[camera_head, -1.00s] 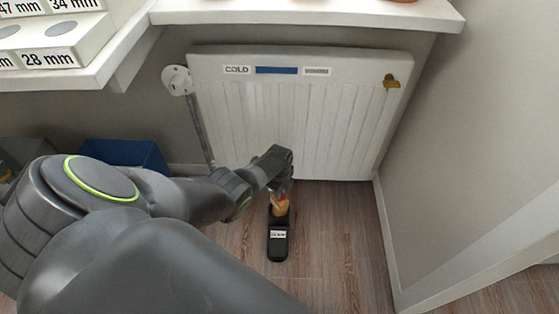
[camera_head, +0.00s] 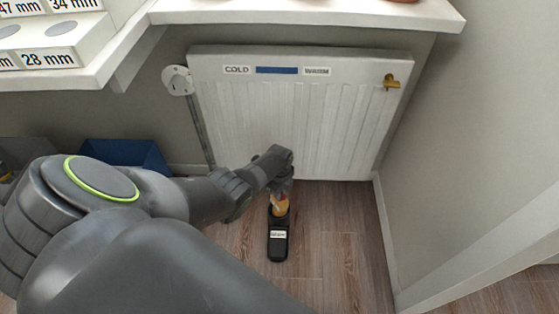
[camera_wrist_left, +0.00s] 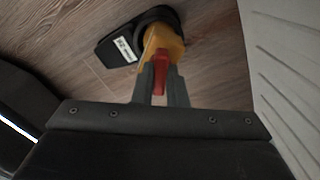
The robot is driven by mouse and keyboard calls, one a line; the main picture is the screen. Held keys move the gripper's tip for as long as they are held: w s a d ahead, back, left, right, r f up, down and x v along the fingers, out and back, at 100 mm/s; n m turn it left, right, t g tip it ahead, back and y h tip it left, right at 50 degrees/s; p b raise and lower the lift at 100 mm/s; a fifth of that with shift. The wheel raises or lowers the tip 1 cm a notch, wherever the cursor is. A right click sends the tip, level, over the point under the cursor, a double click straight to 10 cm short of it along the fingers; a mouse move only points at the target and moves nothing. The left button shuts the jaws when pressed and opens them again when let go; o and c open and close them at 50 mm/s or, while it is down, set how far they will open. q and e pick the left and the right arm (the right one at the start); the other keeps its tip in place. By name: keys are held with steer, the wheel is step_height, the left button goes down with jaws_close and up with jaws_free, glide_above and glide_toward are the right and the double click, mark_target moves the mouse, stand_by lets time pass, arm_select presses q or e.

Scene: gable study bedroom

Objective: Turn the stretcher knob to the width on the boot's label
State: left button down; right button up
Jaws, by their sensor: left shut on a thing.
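The black boot (camera_head: 278,243) stands on the wooden floor in front of the radiator, with a white label (camera_head: 277,234) too small to read. It also shows in the left wrist view (camera_wrist_left: 116,52). A yellow-orange stretcher (camera_head: 280,205) sits in the boot's opening. In the left wrist view a red knob (camera_wrist_left: 160,72) stands out from the yellow stretcher part (camera_wrist_left: 165,40). My left gripper (camera_head: 281,186) reaches down above the boot. In the wrist view its fingers (camera_wrist_left: 161,85) are shut on the red knob. My right gripper is not in view.
A white radiator (camera_head: 290,125) with a brass valve (camera_head: 391,82) stands close behind the boot. A blue bin (camera_head: 125,153) is on the left. A white shelf (camera_head: 300,12) overhangs above. Bare floor (camera_head: 335,245) lies to the boot's right.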

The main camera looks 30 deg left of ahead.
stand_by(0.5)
arm_select(q)
steer(key=c, duration=1.4)
jaws_free()
steer(key=shift+c, duration=0.2)
